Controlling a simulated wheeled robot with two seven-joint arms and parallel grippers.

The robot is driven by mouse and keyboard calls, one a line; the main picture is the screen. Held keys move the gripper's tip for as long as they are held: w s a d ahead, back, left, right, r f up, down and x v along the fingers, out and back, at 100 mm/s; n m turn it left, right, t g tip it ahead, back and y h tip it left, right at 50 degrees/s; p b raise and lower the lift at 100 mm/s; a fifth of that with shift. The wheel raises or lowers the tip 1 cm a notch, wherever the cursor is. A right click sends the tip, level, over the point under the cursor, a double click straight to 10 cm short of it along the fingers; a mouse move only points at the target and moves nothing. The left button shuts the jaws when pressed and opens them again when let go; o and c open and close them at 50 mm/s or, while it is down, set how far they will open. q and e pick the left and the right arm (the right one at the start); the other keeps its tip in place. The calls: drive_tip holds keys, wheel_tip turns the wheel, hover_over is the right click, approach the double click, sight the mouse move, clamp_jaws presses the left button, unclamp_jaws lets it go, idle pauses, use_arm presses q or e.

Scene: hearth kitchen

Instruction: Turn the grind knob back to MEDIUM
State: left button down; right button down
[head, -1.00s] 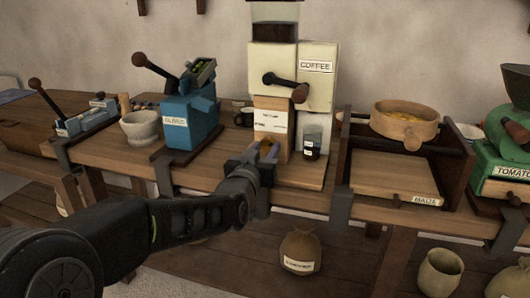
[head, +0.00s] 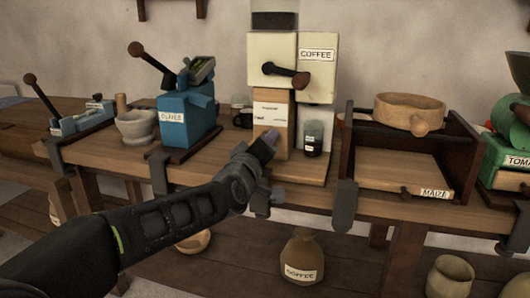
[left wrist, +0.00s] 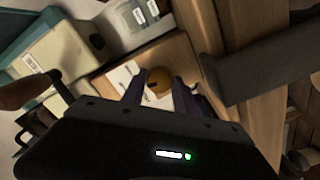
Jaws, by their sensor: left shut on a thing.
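The coffee grinder (head: 271,82) has a cream body, a dark crank with a brown handle, and a wooden front panel with small white labels that I cannot read. My left gripper (head: 268,143) is at the lower front of this panel. In the left wrist view the grind knob (left wrist: 159,80) is a round orange-yellow piece with a dark mark, between the two dark fingers of my left gripper (left wrist: 160,92). The gripper is shut on it. In the head view the gripper hides the knob. My right gripper is in neither view.
A dark jar (head: 313,138) stands right of the panel on the grinder's base. A blue OLIVES machine (head: 186,112) and a stone mortar (head: 137,127) are to the left. A wooden MAIZE stand (head: 400,170) is to the right.

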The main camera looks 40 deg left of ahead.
use_arm(q)
drive_tip(key=shift+n+b, duration=0.4)
drive_tip(key=shift+n, duration=0.4)
drive_tip(key=c, duration=0.9)
unclamp_jaws()
drive_tip(key=shift+c, duration=0.2)
drive_tip(key=p+v, duration=0.1)
drive_tip(key=v, duration=0.6)
drive_tip(key=shift+s+d, duration=0.15)
drive_tip(key=shift+s, duration=0.25)
